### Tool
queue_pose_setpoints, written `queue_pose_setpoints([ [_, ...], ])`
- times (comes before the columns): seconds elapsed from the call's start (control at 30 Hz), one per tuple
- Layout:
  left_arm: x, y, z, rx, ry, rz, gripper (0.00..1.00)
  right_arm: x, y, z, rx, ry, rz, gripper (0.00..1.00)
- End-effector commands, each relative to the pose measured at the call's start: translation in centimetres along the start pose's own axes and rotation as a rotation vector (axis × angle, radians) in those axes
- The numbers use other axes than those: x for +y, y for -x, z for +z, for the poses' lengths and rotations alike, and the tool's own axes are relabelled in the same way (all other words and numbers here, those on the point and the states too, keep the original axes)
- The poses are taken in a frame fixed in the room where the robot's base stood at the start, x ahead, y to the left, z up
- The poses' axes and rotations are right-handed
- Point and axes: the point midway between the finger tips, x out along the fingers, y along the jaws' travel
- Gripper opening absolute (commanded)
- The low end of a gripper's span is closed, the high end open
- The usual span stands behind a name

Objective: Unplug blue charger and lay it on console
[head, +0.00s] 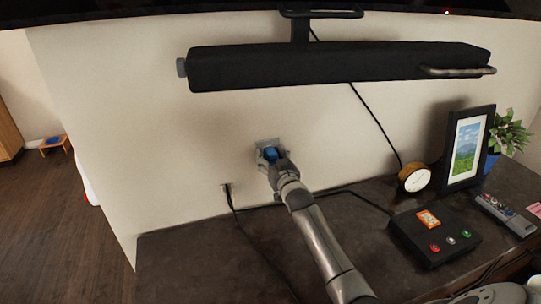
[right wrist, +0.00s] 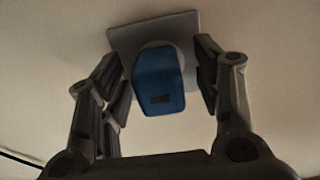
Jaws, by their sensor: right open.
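The blue charger (right wrist: 158,84) is plugged into a grey square wall socket (right wrist: 122,40) in the right wrist view. In the head view, the blue charger (head: 271,154) shows at the end of my right arm, in front of the socket plate (head: 264,144). My right gripper (right wrist: 161,88) is open, with one finger on each side of the charger. A gap shows on the left side; on the right, contact is hard to tell. The console (head: 195,257) is a dark brown surface below the socket. My left gripper is not in view.
A black box with buttons (head: 433,236), a round clock (head: 414,178), a picture frame (head: 467,149), a remote (head: 505,214) and a plant (head: 508,133) stand on the console's right. A second plug with a cable (head: 226,187) is left of my arm. A black soundbar (head: 335,66) hangs above.

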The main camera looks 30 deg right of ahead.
Motion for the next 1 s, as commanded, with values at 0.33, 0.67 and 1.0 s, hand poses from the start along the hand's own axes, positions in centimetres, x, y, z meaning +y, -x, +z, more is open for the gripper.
queue_pose_setpoints([
  [0.33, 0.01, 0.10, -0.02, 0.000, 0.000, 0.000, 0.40, 0.01, 0.01, 0.02, 0.000, 0.000, 0.000, 0.46],
  [0.67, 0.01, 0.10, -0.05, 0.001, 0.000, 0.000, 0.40, 0.01, 0.00, 0.02, -0.001, 0.000, 0.000, 0.04],
  [1.0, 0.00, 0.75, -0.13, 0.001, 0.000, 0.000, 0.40, -0.02, 0.56, -0.15, 0.000, 0.000, 0.000, 0.00],
])
